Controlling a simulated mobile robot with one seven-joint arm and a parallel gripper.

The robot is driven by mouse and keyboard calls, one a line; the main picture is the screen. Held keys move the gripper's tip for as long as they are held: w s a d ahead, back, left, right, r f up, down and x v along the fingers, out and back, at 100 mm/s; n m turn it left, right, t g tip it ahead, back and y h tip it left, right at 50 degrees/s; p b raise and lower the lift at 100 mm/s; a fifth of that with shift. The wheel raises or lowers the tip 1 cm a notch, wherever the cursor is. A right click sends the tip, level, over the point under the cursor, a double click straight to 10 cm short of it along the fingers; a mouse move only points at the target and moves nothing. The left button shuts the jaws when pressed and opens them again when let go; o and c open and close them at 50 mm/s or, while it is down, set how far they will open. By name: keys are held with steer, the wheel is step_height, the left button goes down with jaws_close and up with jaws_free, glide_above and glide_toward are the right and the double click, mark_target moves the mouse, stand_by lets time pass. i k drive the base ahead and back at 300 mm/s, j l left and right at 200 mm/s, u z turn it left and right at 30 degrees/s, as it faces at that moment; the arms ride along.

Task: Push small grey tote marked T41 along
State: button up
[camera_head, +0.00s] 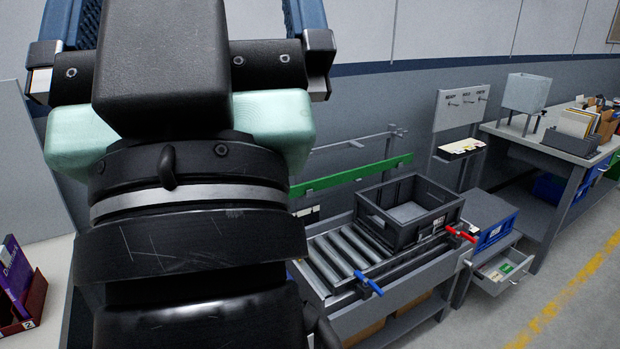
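A dark grey open-topped tote (385,228) sits upright on the roller conveyor (343,257), toward its far right part. It looks empty, and a small label on its front is too small to read, so I cannot confirm T41. My gripper (182,65) fills the upper left, close to the camera. Its blue lattice fingers stand wide apart at either side, and their tips run out of the top of the frame. No object shows between them, though a black block of mine hides the middle. The gripper appears left of the tote and apart from it.
A red handle (460,233) and a blue handle (369,284) stick up at the conveyor's front edge. A green rail (352,174) runs behind. Right are a blue bin (496,231), an open drawer (503,271) and a workbench (548,146). Bare rollers lie left of the tote.

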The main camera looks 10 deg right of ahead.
mark_target(399, 227)
steer(key=i+l+u, duration=0.1)
steer(key=i+l, duration=0.15)
steer(key=l, duration=0.15)
steer(key=i+l+u, duration=0.15)
steer(key=l, duration=0.3)
steer(key=i+l+u, duration=0.1)
steer(key=i+l, duration=0.2)
steer(key=l, duration=0.15)
steer(key=i+l+u, duration=0.1)
steer(key=l, duration=0.35)
steer(key=i+l+u, duration=0.15)
steer(key=i+l, duration=0.15)
steer(key=l, duration=0.2)
steer(key=i+l+u, duration=0.1)
steer(key=l, duration=0.4)
steer(key=i+l+u, duration=0.15)
steer(key=l, duration=0.35)
steer(key=i+l+u, duration=0.1)
steer(key=l, duration=0.45)
steer(key=i+l+u, duration=0.1)
steer(key=i+l, duration=0.4)
steer(key=i, duration=0.15)
